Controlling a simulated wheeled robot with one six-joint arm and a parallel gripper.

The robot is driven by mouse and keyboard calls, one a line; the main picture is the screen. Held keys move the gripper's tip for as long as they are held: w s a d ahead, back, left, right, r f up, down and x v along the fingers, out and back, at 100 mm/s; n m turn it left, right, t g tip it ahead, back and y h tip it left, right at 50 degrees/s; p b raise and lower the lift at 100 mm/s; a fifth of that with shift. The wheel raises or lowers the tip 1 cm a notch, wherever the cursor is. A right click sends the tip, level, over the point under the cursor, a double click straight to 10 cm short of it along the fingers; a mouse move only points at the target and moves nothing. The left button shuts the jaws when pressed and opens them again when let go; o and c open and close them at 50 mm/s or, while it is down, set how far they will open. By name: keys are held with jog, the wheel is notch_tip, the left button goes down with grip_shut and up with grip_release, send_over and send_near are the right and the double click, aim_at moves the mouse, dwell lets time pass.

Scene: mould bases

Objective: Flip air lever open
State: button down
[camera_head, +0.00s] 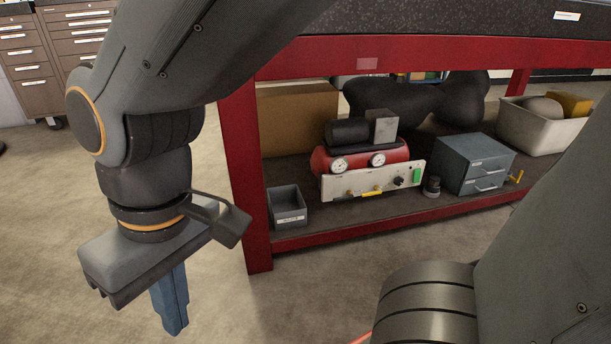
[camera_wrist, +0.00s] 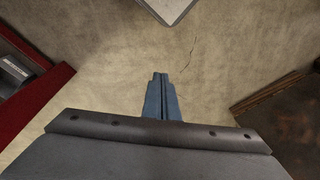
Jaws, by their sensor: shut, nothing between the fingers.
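A red air compressor (camera_head: 335,160) with two round gauges stands on the lower shelf of the red workbench in the head view. Its pale front panel (camera_head: 340,184) carries a yellow lever (camera_head: 372,193) low in the middle, lying roughly along the panel. A black knob (camera_head: 399,181) and a green patch are to its right. My gripper (camera_head: 174,328) points down in front of and to the left of the bench leg, well apart from the compressor. Its blue fingers are together and empty. They also show in the wrist view (camera_wrist: 160,82) over bare floor. The lever is not in the wrist view.
The red bench leg (camera_head: 243,190) stands between my gripper and the shelf. A small grey bin (camera_head: 287,207) sits left of the compressor, a blue-grey drawer unit (camera_head: 472,162) to its right. A white tub (camera_head: 548,133) is farther right. The floor before the bench is clear.

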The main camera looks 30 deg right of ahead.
jog(key=w+d+f+m+y, duration=0.1)
jog(key=w+f+m+y, duration=0.3)
jog(key=w+m, duration=0.5)
jog(key=w+d+f+m+y, duration=0.2)
jog(key=w+f+m+y, duration=0.15)
jog(key=w+m, duration=0.55)
jog(key=w+d+f+m+t+y, duration=0.1)
jog(key=w+d+f+m+t, duration=0.35)
jog(key=w+d, duration=0.45)
jog(key=w+d+f+m+t, duration=0.3)
jog(key=w+d+m, duration=0.3)
jog(key=w+d, duration=0.25)
jog(key=w+d+f+m+t+h, duration=0.1)
jog(key=d+f+m+t+h, duration=0.25)
jog(key=d, duration=0.75)
jog(key=d+f+m+t+h, duration=0.2)
jog(key=d+f+m, duration=0.3)
jog(key=d, duration=0.7)
jog(key=s+d+f+m+h, duration=0.4)
jog(key=d+f, duration=0.1)
jog(key=d, duration=0.5)
jog(key=s+d+f+m+h, duration=0.4)
jog(key=s+d+f, duration=0.1)
jog(key=d, duration=0.4)
jog(key=shift+s+d+f+t+b, duration=0.2)
jog(key=shift+d+f+t+b, duration=0.1)
jog(key=shift+d+f+t, duration=0.1)
